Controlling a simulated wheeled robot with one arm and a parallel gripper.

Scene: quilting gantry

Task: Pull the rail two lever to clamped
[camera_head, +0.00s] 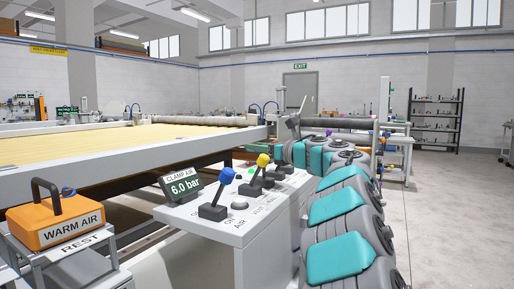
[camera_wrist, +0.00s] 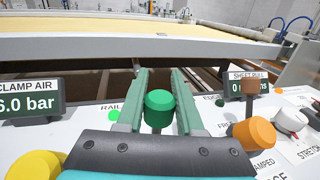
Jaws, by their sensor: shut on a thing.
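A lever with a green knob (camera_wrist: 160,103) stands on the white console in the wrist view. My gripper (camera_wrist: 159,80) has its two green-grey fingers on either side of it and is shut on this lever. Part of a label reading "RAIL" shows to the left of the knob; its number is hidden, so I cannot tell which rail it names. A label ending in "AMPED" is partly visible at the right. The lever's lower part is hidden by the knob. In the head view my arm covers this part of the console.
The clamp air display (camera_head: 182,186) reads 6.0 bar. Blue (camera_head: 227,175) and yellow (camera_head: 263,160) levers stand on the console. A warm air unit (camera_head: 68,222) sits at left.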

